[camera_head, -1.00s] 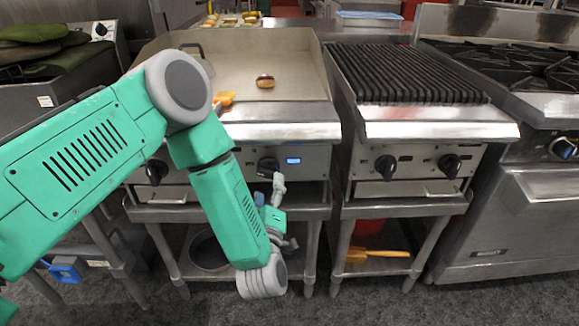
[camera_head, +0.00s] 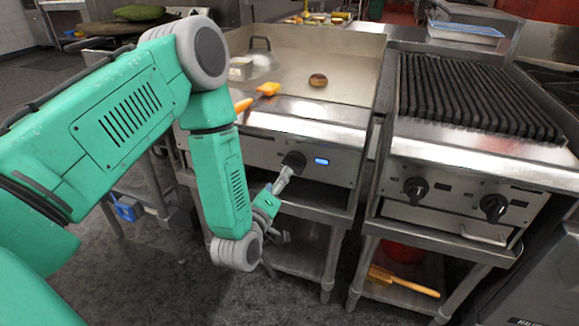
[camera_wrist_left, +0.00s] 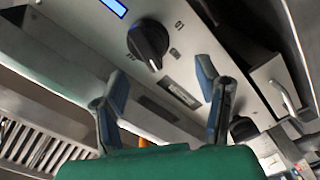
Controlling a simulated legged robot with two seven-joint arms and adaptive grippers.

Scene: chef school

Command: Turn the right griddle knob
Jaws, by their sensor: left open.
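The right griddle knob (camera_head: 293,160) is black and round, on the griddle's steel front panel, left of a lit blue display (camera_head: 321,161). It also shows in the left wrist view (camera_wrist_left: 148,42), its grip bar slanted. My left gripper (camera_head: 285,177) is just below and in front of it, overlapping its lower edge in the head view. In the wrist view its two fingers (camera_wrist_left: 161,82) are spread and empty, with the knob beyond their tips. Whether a tip touches the knob I cannot tell. Another panel knob (camera_wrist_left: 242,128) shows near the right finger. My right gripper is out of view.
To the right stands a charbroiler (camera_head: 470,95) with two black knobs. A lower shelf (camera_head: 300,252) is under the griddle. Open floor lies in front.

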